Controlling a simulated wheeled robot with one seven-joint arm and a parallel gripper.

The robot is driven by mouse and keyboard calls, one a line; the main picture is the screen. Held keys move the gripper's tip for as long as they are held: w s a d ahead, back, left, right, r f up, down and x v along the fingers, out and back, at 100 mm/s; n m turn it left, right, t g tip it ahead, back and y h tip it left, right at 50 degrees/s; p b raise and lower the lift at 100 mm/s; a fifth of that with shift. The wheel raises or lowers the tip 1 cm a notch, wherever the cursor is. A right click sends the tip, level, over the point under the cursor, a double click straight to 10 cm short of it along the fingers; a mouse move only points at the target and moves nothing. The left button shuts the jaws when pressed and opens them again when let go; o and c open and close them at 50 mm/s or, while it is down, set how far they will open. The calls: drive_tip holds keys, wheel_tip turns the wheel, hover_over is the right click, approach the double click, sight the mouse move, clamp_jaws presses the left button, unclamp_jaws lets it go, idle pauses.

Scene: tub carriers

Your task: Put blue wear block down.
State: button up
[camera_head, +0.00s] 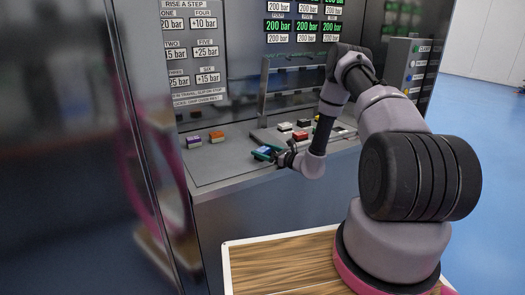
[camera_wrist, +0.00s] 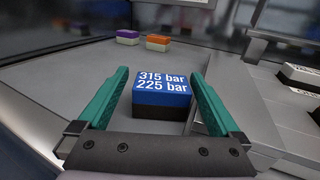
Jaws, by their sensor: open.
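The blue wear block (camera_wrist: 161,91) has a blue top marked "315 bar 225 bar" and a dark lower part. In the wrist view it sits upright on the grey counter, between the two green fingers of my gripper (camera_wrist: 158,97). The fingers are open, with a gap on each side of the block. In the head view the block (camera_head: 264,150) is small at the front of the counter, and my gripper (camera_head: 268,153) is around it, partly hiding it.
A purple block (camera_head: 194,142) and an orange block (camera_head: 216,136) stand on the counter (camera_head: 225,165) to the left. Several more blocks, one of them red (camera_head: 300,136), stand on a raised plate to the right. A panel with pressure labels (camera_head: 304,25) rises behind.

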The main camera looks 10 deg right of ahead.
drive_tip(key=v, duration=1.1)
drive_tip(key=s+a+r+n+g+y, duration=0.1)
drive_tip(key=s+a+r+n+g, duration=0.3)
drive_tip(key=r, duration=0.4)
drive_tip(key=s+a+r+n+g, duration=0.3)
drive_tip(key=r+n+g, duration=0.15)
drive_tip(key=r, duration=0.35)
drive_tip(key=s+a+r+n+g+y, duration=0.1)
drive_tip(key=s+a+r+n+g, duration=0.2)
drive_tip(key=r+n, duration=0.45)
drive_tip(key=s+d+r+n+t+h, duration=0.1)
drive_tip(key=s+d+r+n+h, duration=0.1)
drive_tip(key=s+r+h, duration=0.2)
drive_tip(key=s+d+r+n+t+h, duration=0.2)
drive_tip(key=s+d+r+n+h, duration=0.1)
drive_tip(key=s+r, duration=0.5)
drive_tip(key=s+d+r+n+t+h, duration=0.2)
drive_tip(key=s+r+h, duration=0.2)
drive_tip(key=s, duration=0.6)
wheel_tip(320, 180, up, 3)
drive_tip(key=shift+d+f+n+h, duration=0.15)
drive_tip(key=shift+d+n+h, duration=0.15)
drive_tip(key=shift+d+h, duration=0.1)
